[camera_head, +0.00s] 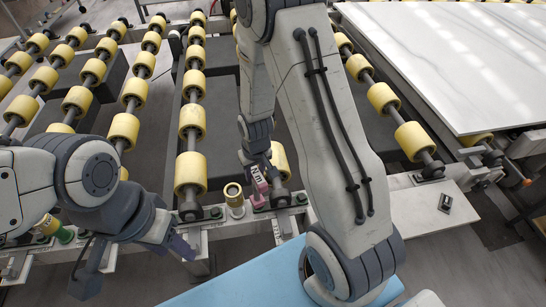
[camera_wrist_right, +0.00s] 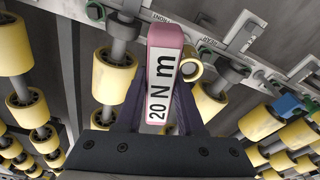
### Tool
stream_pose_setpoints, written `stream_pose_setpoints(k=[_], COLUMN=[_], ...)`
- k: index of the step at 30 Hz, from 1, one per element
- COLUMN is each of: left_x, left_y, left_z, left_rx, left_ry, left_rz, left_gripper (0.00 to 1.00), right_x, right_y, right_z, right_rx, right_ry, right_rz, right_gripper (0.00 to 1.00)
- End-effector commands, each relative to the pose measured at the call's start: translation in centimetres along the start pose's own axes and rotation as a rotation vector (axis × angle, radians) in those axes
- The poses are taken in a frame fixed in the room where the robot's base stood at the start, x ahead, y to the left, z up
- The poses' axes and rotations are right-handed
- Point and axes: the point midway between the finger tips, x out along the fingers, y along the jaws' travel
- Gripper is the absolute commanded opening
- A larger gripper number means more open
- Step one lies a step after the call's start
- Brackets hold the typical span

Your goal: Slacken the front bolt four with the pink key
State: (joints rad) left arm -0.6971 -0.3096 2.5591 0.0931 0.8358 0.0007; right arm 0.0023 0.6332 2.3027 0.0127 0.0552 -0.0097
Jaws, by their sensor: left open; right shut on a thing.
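The pink key (camera_head: 259,186) is a block with a white label; in the right wrist view the key (camera_wrist_right: 162,75) reads "20 N m". My right gripper (camera_head: 258,172) is shut on it, its purple fingers on both sides of the key, just above the front rail (camera_head: 285,212). I cannot tell whether the key touches a bolt; its far end is hidden. Small bolts (camera_head: 302,198) sit along the rail; I cannot tell which is bolt four. My left gripper (camera_head: 182,247) is open and empty at the lower left, near the rail.
A gold-ringed cylinder (camera_head: 235,199) stands on the rail close left of the key; another yellow one with a green base (camera_head: 52,228) is at far left. Yellow rollers (camera_head: 191,170) run behind. A white slab (camera_head: 480,60) lies at right. A blue surface (camera_head: 240,285) is in front.

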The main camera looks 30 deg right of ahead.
Motion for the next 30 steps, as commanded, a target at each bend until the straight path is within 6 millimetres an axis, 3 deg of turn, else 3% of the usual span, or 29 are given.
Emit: stream_pose_setpoints(k=[1, 6, 16, 30], left_x=[1.4, 1.8, 1.5, 3.8], left_y=[-0.1, -0.1, -0.1, -0.3], left_z=[0.1, 0.2, 0.1, 0.2], left_rx=[0.000, 0.001, 0.001, 0.001], left_ry=[-0.001, -0.001, -0.001, -0.001], left_rz=[0.000, 0.000, 0.000, 0.000], left_gripper=[0.50, 0.50, 0.50, 0.50], right_x=[1.2, 1.3, 1.1, 4.0], right_y=[0.1, 0.5, 0.5, 0.4], right_z=[-1.1, -2.5, -2.3, -1.9], right_rx=[0.004, 0.015, 0.015, 0.013], right_ry=[0.005, 0.001, 0.000, 0.000], right_rz=[0.001, 0.003, 0.003, 0.003], right_gripper=[0.00, 0.00, 0.00, 0.00])
